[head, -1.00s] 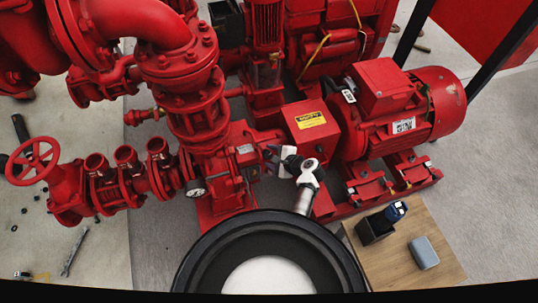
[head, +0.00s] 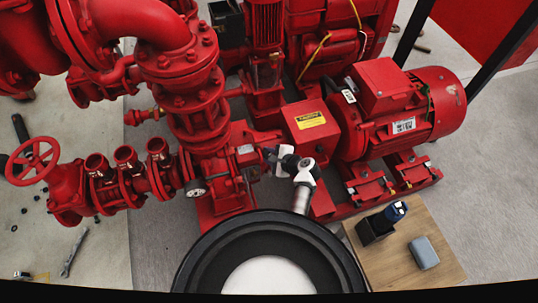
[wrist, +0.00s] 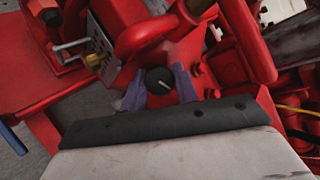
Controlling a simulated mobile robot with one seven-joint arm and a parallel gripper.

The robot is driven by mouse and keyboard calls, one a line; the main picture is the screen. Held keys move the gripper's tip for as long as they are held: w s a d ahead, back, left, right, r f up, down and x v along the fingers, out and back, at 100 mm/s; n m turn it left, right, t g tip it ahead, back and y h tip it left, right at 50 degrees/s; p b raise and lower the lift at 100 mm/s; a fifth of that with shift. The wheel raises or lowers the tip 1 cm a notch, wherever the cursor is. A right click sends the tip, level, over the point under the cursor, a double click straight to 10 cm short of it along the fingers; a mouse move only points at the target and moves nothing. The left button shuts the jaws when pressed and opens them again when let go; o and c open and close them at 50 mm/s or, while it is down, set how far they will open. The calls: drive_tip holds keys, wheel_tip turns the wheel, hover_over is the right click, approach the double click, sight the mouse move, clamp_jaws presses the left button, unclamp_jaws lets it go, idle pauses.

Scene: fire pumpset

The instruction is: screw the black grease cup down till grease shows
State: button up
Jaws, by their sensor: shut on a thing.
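The black grease cup (wrist: 158,80) shows in the wrist view as a round black cap with a light mark on its top, against the red pump housing (wrist: 200,85). My gripper (wrist: 159,84) has one grey-purple finger on each side of the cap and is shut on it. In the head view my gripper (head: 272,156) is at the pump's bearing end, left of the red coupling guard (head: 308,122); the cup cannot be made out there. No grease is visible around the cup.
A pressure gauge (head: 196,188) sits left of my gripper. A brass fitting (wrist: 93,61) and red pipework (wrist: 145,35) are close to the fingers. The red motor (head: 400,115) stands to the right. A wooden board (head: 440,270) holds a dark holder (head: 375,228) and a grey box (head: 424,252).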

drive_tip(key=shift+m, duration=0.3)
drive_tip(key=m+t, duration=0.1)
drive_tip(key=m, duration=0.1)
drive_tip(key=m+t+p, duration=0.1)
drive_tip(key=m, duration=0.2)
drive_tip(key=shift+s+t+p, duration=0.15)
drive_tip(key=shift+t+p, duration=0.15)
drive_tip(key=shift+f+m+t+h+p, duration=0.1)
drive_tip(key=shift+m+t+h+p, duration=0.25)
drive_tip(key=shift+m, duration=1)
drive_tip(key=shift+m+t+h+p, duration=0.15)
drive_tip(key=shift+m+t+h, duration=0.4)
drive_tip(key=shift+m, duration=0.8)
drive_tip(key=o, duration=1)
